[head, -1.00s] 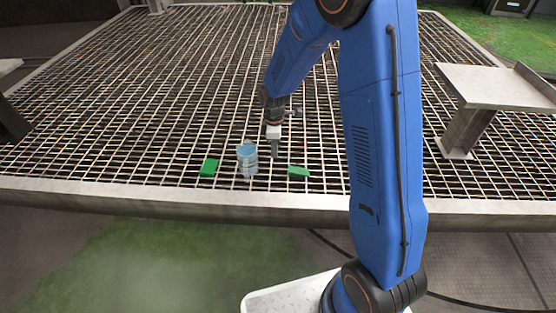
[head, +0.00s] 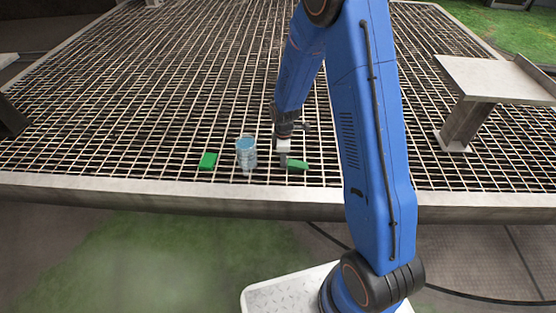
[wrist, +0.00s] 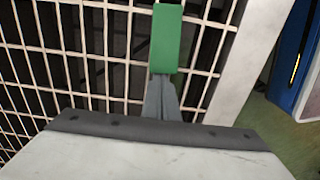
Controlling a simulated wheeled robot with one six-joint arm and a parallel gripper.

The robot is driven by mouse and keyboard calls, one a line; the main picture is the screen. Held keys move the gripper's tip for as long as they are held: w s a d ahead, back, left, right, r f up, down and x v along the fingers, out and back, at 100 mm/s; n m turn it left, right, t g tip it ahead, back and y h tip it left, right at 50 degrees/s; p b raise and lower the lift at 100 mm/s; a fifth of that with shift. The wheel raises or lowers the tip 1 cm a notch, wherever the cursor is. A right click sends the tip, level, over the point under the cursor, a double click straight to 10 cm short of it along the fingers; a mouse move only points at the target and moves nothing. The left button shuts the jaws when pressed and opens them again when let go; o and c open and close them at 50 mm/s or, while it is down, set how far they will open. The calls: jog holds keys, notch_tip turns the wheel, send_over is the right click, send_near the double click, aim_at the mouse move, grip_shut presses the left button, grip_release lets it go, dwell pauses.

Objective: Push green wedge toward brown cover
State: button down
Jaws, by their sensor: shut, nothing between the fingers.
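The green wedge (head: 299,165) lies on the metal grating near its front edge, right of a blue-and-white can. It also shows in the wrist view (wrist: 166,38) as a long green piece just beyond the fingertips. My gripper (head: 284,161) is shut and empty, low over the grating at the wedge's left end. In the wrist view its closed fingers (wrist: 161,98) reach up to the wedge's near end; whether they touch it I cannot tell. I see no brown cover in either view.
The blue-and-white can (head: 246,154) stands left of my gripper. Another green block (head: 208,160) lies farther left. The pale front rim (head: 150,192) edges the grating. A grey raised bench (head: 490,80) stands at the right. The grating behind the can is mostly clear.

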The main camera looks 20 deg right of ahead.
aim_at(316, 167)
jog(key=shift+d, duration=0.1)
jog(key=s+d, duration=0.1)
jog(key=d, duration=0.3)
jog(key=s+d, duration=0.1)
jog(key=d, duration=0.3)
jog(key=s+d, duration=0.2)
jog(key=d, duration=0.3)
